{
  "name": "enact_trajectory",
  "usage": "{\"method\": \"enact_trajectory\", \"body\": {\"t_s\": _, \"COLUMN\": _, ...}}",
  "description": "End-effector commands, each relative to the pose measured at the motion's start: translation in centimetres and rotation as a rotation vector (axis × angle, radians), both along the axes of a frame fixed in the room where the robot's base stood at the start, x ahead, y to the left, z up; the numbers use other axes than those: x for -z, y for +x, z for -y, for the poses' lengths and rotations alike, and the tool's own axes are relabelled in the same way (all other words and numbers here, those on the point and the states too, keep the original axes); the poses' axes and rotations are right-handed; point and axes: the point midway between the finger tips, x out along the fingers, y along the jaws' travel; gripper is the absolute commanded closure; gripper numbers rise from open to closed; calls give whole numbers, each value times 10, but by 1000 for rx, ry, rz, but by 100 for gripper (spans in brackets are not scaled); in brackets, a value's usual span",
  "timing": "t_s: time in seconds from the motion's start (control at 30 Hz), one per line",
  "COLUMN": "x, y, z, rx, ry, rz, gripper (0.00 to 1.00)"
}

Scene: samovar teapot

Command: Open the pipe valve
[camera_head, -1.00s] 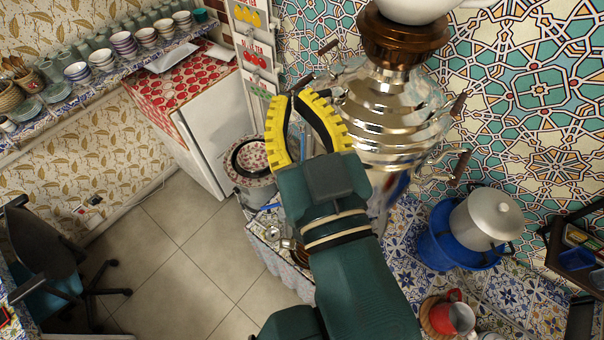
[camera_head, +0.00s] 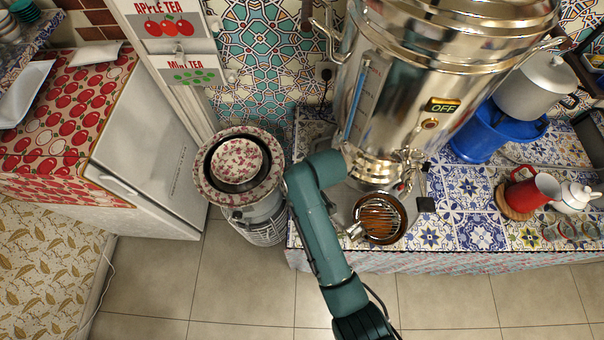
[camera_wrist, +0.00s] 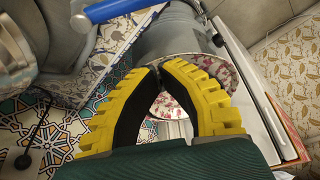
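The large silver samovar (camera_head: 420,85) stands on the tiled counter in the head view. A metal tap (camera_head: 403,168) sits low on its front, above a round drip pan (camera_head: 380,217). No separate pipe valve can be made out clearly. A blue bar (camera_wrist: 120,8) crosses the top of the wrist view; I cannot tell whether it is a valve handle. My gripper (camera_wrist: 160,69) shows in the wrist view with its yellow, ridged fingers curved together at the tips and nothing held. The fingers do not show in the head view, where only my green arm reaches beside the samovar.
A floral bowl (camera_head: 238,163) tops a metal container left of the counter; it also shows beyond my fingers in the wrist view (camera_wrist: 173,105). A white fridge (camera_head: 145,150) stands further left. A blue tub (camera_head: 478,137) and red pitcher (camera_head: 541,190) stand right. Floor in front is open.

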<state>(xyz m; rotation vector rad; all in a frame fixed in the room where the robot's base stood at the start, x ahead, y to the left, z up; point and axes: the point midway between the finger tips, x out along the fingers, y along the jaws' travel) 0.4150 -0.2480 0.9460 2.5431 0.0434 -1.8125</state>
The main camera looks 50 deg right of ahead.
Motion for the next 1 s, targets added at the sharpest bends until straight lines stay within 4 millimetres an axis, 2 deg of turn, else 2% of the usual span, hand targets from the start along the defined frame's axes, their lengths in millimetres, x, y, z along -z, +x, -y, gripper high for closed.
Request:
{"method": "enact_trajectory", "body": {"t_s": 0.03, "x": 12, "y": 4, "z": 0, "rx": -1, "ry": 1, "rz": -1, "gripper": 100}}
{"method": "enact_trajectory", "body": {"t_s": 0.2, "x": 45, "y": 15, "z": 0, "rx": 0, "ry": -1, "rz": 0, "gripper": 100}}
{"method": "enact_trajectory", "body": {"t_s": 0.3, "x": 39, "y": -7, "z": 0, "rx": 3, "ry": -1, "rz": 2, "gripper": 100}}
{"method": "enact_trajectory", "body": {"t_s": 0.47, "x": 39, "y": -23, "z": 1, "rx": 2, "ry": -1, "rz": 3, "gripper": 100}}
{"method": "enact_trajectory", "body": {"t_s": 1.0, "x": 39, "y": -23, "z": -4, "rx": -28, "ry": -1, "rz": 3, "gripper": 100}}
